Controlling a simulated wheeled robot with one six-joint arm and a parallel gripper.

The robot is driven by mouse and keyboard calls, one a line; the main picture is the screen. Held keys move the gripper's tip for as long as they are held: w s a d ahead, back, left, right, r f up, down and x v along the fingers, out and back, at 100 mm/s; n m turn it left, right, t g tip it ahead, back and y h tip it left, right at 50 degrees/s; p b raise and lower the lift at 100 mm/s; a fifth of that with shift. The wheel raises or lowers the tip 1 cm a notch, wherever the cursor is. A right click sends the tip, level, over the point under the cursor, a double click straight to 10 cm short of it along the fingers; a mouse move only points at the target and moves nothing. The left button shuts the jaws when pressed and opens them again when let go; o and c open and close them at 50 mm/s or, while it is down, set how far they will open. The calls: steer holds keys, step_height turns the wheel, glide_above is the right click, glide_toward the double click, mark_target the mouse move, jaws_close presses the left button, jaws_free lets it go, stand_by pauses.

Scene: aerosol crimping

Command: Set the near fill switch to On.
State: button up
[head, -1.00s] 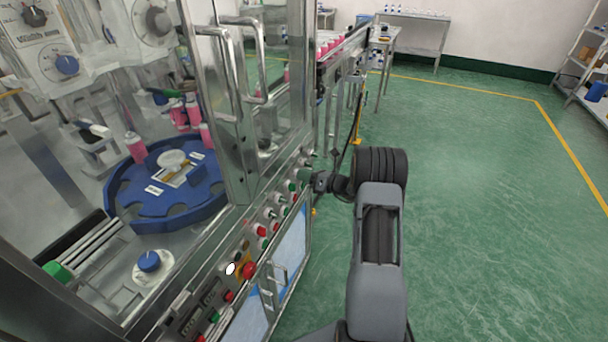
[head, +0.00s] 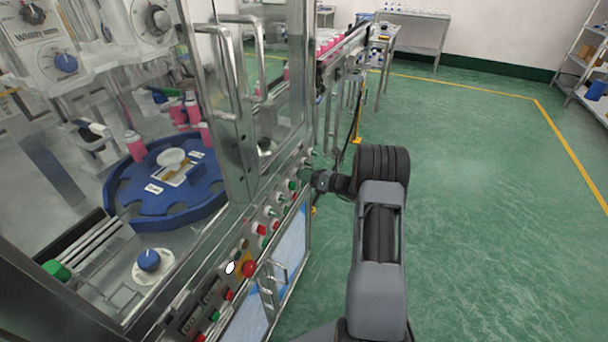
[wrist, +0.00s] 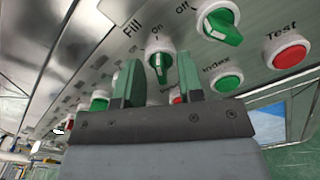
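A green-handled rotary switch (wrist: 159,63) with a white collar sits on the machine's panel in the wrist view, near the words "Fill" and "On". Its handle stands about upright in the picture, with "On" above it. My gripper (wrist: 158,65) has its two green fingers one on each side of this handle, with gaps showing; I cannot tell whether either touches. A second green-handled switch (wrist: 220,24) is at upper right beside the word "Off". In the head view my gripper (head: 309,178) is at the far part of the panel, and the switch there is mostly hidden.
A red "Test" button (wrist: 290,54) and a green "Index" button (wrist: 227,80) are close to the right of the fingers. A red stop button (head: 249,268) is on the nearer panel. Glass doors with handles (head: 225,80) rise above it. Green floor (head: 480,220) is clear at right.

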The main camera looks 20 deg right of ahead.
steer(key=b+v, duration=0.1)
steer(key=v, duration=1.2)
steer(key=shift+s, duration=0.1)
steer(key=s+a+f+n+g, duration=0.4)
steer(key=s+f+n+g, duration=0.1)
steer(key=n, duration=0.2)
steer(key=s+a+r+n+g+h+p, duration=0.1)
steer(key=s+a+r+n+g+h, duration=0.25)
steer(key=s+a+n+g, duration=0.5)
steer(key=s+a+r+n+t+h+p, duration=0.1)
steer(key=s+a+r+n+t+h, duration=0.1)
steer(key=r+n, duration=0.6)
steer(key=s+a+r+n+t+h+p, duration=0.2)
steer(key=s+a+r+n+h, duration=0.2)
steer(key=n, duration=0.6)
steer(key=a+r+h, duration=0.2)
steer(key=a+r, duration=0.1)
steer(key=r, duration=0.1)
steer(key=shift+s+a+r+h, duration=0.2)
steer(key=shift+s+a+h, duration=0.1)
steer(key=shift+h, duration=0.05)
